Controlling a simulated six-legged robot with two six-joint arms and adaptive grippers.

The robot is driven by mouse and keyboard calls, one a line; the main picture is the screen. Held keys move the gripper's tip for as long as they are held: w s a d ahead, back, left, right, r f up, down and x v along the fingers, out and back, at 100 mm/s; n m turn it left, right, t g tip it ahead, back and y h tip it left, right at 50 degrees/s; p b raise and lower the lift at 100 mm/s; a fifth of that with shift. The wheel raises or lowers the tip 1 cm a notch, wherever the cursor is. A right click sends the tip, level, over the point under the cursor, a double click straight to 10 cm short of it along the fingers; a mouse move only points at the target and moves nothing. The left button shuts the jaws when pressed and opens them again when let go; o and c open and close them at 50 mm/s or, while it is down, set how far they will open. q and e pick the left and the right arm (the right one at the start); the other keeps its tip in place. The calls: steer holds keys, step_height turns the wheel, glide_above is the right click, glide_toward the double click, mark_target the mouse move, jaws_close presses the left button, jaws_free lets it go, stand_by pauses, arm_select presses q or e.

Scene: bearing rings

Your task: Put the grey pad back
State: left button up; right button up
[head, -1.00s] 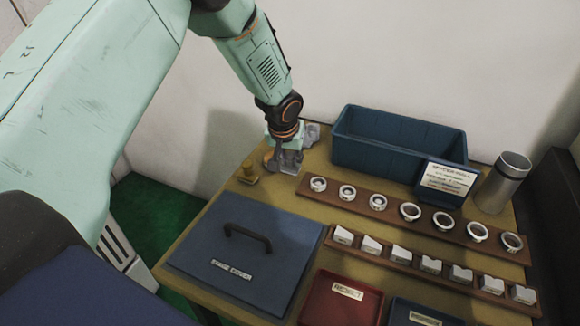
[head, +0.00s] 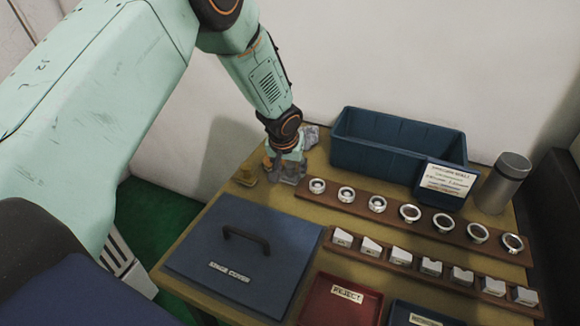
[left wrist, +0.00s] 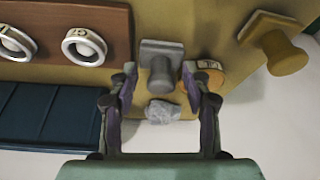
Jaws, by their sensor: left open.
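A grey knobbed block (left wrist: 162,62), seemingly the grey pad, has a square base and a round knob. It stands at the table's edge in the left wrist view. My left gripper (left wrist: 158,78) is open, with one finger on each side of the knob; I cannot tell whether either touches it. In the head view my left gripper (head: 287,172) is low over the table's back left corner and largely hides the block. A crumpled light grey lump (left wrist: 163,111) lies beyond the block in the wrist view. My right gripper is not in view.
A brass knobbed block (head: 246,174) and an orange disc (left wrist: 214,76) are close by. A blue bin (head: 385,155), a ring rack (head: 328,204), a rack of pale blocks (head: 381,253), a steel cylinder (head: 506,184), a blue cover (head: 205,245) and a red tray (head: 325,308) crowd the table.

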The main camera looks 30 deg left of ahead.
arm_select(q)
steer(key=p+v, duration=0.1)
steer(key=v, duration=1.1)
